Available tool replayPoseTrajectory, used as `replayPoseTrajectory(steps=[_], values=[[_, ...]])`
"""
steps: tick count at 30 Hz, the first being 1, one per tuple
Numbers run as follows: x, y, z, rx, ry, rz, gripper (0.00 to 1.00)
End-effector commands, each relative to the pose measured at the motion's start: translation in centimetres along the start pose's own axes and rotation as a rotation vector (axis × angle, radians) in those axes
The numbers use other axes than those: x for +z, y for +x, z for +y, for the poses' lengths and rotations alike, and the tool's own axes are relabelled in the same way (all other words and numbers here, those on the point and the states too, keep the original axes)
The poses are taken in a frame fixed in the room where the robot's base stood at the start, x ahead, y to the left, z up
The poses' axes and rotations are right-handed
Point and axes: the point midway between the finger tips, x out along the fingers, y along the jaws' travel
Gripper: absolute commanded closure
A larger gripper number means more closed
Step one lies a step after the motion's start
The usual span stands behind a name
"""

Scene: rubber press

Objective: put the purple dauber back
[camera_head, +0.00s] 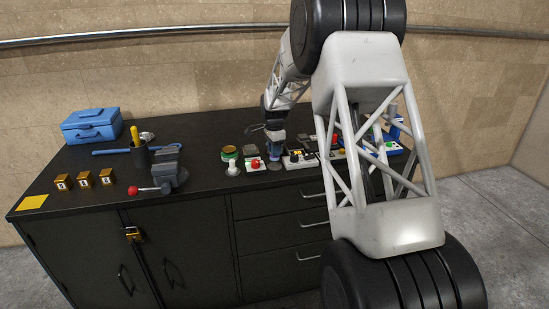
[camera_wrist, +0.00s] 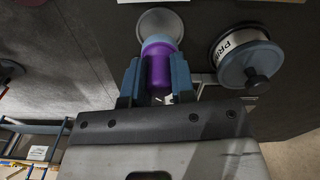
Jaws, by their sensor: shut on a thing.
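The purple dauber (camera_wrist: 158,68) has a purple body and a light blue end. It sits between the two blue fingers of my gripper (camera_wrist: 156,78), which is shut on it in the wrist view. Its light blue end points toward a round grey disc (camera_wrist: 160,23) on the dark worktop, and overlaps its edge in the picture; I cannot tell whether they touch. In the head view my gripper (camera_head: 275,150) is low over the worktop, just above the disc (camera_head: 274,169). The dauber is too small to make out there.
A lidded jar with black knob and lettering (camera_wrist: 245,58) stands close right of the gripper in the wrist view. In the head view a red-button box (camera_head: 255,165) is left of my gripper, and a white device (camera_head: 297,160) right. A vise (camera_head: 168,168) stands farther left.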

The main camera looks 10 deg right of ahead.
Motion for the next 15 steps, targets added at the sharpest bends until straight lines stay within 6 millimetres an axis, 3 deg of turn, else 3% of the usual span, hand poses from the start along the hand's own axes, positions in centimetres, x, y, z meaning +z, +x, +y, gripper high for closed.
replayPoseTrajectory(steps=[10,15], values=[[0.0,0.1,0.0,0.0,0.0,0.0,0.95],[0.0,1.4,0.0,0.001,0.0,0.0,0.95]])
